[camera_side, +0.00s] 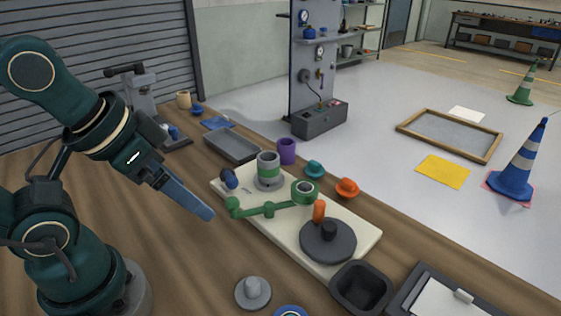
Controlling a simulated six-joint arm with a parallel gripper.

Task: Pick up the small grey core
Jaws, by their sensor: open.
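A small grey piece (253,291), a round flange with a short knob on top, stands on the wooden table near the front edge of the view; it looks like the grey core. My gripper (207,212) is above the table, left of the cream board (356,243). It is well behind and above the grey piece, apart from it, with nothing between its fingers. The fingers overlap from this angle, so the gap between them is hard to see.
The board carries a grey cylinder with a green band (268,172), a green arm (265,210) with a roller, and a dark disc (327,243) near an orange handle (319,210). A black bin (361,287) stands right of the grey piece. Bare table lies left of it.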

